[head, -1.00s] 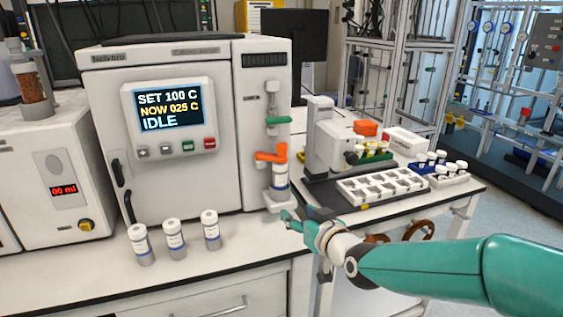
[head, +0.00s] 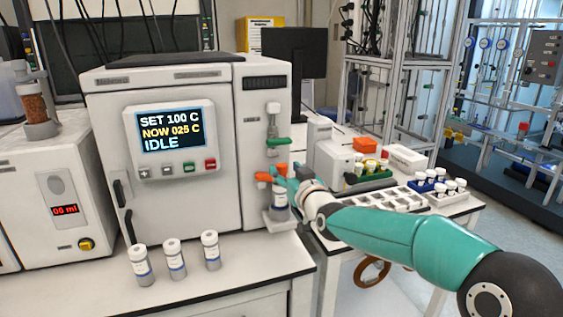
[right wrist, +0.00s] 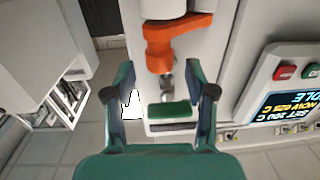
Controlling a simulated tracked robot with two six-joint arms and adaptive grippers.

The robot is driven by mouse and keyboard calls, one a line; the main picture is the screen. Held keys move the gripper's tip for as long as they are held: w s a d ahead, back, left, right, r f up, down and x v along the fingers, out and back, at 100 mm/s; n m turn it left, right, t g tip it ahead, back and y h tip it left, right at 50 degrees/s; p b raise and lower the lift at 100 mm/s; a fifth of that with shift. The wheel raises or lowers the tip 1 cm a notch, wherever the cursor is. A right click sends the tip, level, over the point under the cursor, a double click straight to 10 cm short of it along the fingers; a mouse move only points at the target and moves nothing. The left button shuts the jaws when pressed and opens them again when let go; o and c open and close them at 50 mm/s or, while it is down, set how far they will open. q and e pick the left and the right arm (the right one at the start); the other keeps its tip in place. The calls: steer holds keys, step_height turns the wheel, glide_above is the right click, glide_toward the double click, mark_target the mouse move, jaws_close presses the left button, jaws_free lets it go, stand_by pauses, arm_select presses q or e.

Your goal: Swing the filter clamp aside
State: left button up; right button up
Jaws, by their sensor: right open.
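In the right wrist view, the clamp (right wrist: 168,42) hangs down toward the gap between the fingers of my open right gripper (right wrist: 159,72). I see no grip on it, and cannot tell whether a finger touches it. A green handle (head: 278,142) is above the clamp. My left gripper is not in view.
The reactor screen (head: 170,130) reads SET 100 C, NOW 025 C, IDLE. Three capped vials (head: 174,258) stand at the front of the bench.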

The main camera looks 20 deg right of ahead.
mark_target(284, 168)
steer(key=shift+w+a+p, duration=0.15)
steer(key=shift+w+p, duration=0.2)
steer(key=shift+w, duration=1.35)
jaws_close()
